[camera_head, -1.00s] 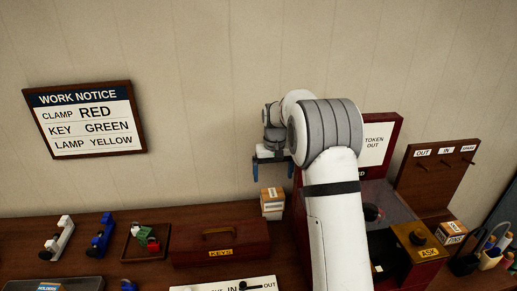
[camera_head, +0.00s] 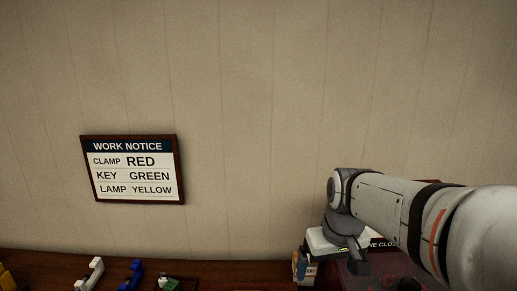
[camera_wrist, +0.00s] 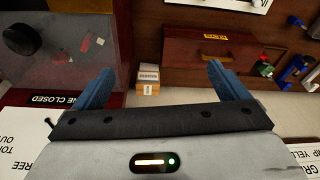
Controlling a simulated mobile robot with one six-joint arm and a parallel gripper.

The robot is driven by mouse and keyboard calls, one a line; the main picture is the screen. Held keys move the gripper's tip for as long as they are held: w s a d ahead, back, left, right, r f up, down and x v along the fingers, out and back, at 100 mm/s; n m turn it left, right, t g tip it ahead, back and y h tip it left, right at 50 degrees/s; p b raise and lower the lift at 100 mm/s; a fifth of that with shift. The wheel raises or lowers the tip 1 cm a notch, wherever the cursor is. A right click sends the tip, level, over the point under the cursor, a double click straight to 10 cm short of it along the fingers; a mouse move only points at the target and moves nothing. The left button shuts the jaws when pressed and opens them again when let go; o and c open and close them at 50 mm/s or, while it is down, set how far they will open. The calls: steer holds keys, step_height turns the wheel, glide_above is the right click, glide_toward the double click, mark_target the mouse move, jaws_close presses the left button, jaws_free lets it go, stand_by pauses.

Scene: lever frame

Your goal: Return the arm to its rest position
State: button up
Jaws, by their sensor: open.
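My gripper (camera_wrist: 158,88) shows in the wrist view with its two blue fingers spread wide apart and nothing between them. Beyond the gap, a small stack of labelled boxes (camera_wrist: 148,76) stands on the bench, apart from the fingers. In the head view my arm comes in from the right edge, and its wrist hangs over the back right of the bench, in front of the dark red cabinet (camera_head: 352,272).
A white clamp (camera_head: 90,275) and a blue clamp (camera_head: 131,275) stand on the bench at left. The wrist view shows a red-brown keys box (camera_wrist: 185,62) and the cabinet's clear window (camera_wrist: 75,45).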

steer(key=s+f+m+t, duration=0.1)
steer(key=s+f, duration=0.3)
steer(key=s, duration=0.7)
steer(key=shift+d+f+m+b, duration=0.15)
steer(key=shift+d+m+b, duration=0.25)
steer(key=shift+m, duration=0.1)
steer(key=shift+w, duration=0.1)
